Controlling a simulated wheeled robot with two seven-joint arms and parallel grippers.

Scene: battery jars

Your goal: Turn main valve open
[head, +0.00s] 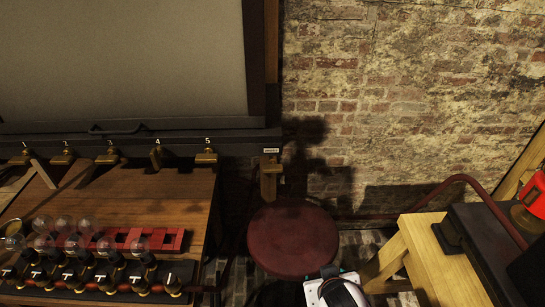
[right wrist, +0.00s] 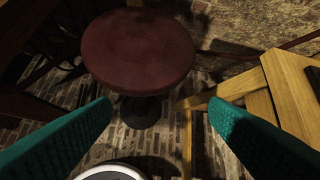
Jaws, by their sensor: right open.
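A brass valve (head: 271,178) with a small white label above it stands against the brick wall, right of the wooden bench and behind a round red stool. I take it for the main valve; the label is too small to read. The valve does not show clearly in the right wrist view. My right gripper (right wrist: 160,104) is open and empty, its two green fingers wide apart, with the stool beyond them. In the head view only a white and black part of my right arm shows at the bottom edge, in front of the stool. My left gripper is not in view.
The red stool (head: 292,241) stands on the brick floor and also shows in the right wrist view (right wrist: 138,52). Numbered brass taps (head: 206,157) line the back of the wooden bench (head: 120,199). Glass bulbs (head: 86,225) stand at left. A light wooden table (head: 440,264) stands at right.

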